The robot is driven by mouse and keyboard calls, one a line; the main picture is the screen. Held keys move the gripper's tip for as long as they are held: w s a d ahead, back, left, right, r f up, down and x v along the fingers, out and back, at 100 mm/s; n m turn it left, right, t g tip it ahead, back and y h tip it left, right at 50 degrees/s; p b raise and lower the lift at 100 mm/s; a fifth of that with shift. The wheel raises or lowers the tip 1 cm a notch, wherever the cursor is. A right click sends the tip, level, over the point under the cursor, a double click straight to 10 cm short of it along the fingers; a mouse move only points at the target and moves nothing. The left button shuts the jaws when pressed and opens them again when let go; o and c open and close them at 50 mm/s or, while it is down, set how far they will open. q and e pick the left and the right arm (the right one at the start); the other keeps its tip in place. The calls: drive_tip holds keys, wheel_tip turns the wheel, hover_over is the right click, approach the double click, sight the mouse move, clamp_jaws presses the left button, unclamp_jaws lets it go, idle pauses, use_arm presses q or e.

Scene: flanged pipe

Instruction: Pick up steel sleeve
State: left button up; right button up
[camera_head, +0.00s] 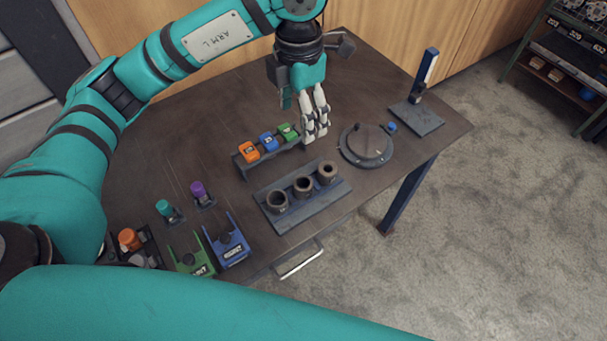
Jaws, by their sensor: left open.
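Three dark, hollow, ring-shaped sleeves stand upright in a row on a blue-grey tray (338,191) near the table's front edge: a left sleeve (277,207), a middle sleeve (302,193) and a right sleeve (326,179). Their material is hard to tell, so I cannot say which is the steel one. My left gripper (316,136) is open and empty, pointing down above the table, behind the right sleeve and apart from it. My right gripper is out of view.
A rack with orange, blue and green blocks (268,141) sits left of my left gripper. A round flanged disc (366,146) lies right of it, with an upright post on a plate (417,118) beyond. Green and blue holders (226,243) stand front left. The back left table is clear.

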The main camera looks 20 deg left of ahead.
use_arm(q)
drive_tip(key=b, duration=0.5)
hover_over(304, 185)
drive_tip(key=s, duration=0.2)
wheel_tip(304, 185, down, 5)
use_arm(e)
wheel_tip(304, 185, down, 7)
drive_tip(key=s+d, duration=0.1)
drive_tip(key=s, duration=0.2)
use_arm(q)
drive_tip(key=f+p, duration=0.1)
drive_tip(key=f, duration=0.5)
drive_tip(key=f+p, duration=0.1)
drive_tip(key=f, duration=0.5)
drive_tip(key=shift+w+a+f, duration=0.1)
drive_tip(key=shift+w+f, duration=0.1)
drive_tip(key=shift+f, duration=0.5)
drive_tip(key=shift+f+p, duration=0.4)
drive_tip(key=shift+f, duration=0.15)
drive_tip(key=f, duration=0.1)
drive_tip(key=f+p, duration=0.1)
drive_tip(key=f, duration=0.1)
drive_tip(key=shift+d+f, duration=0.3)
drive_tip(key=shift+f, duration=0.35)
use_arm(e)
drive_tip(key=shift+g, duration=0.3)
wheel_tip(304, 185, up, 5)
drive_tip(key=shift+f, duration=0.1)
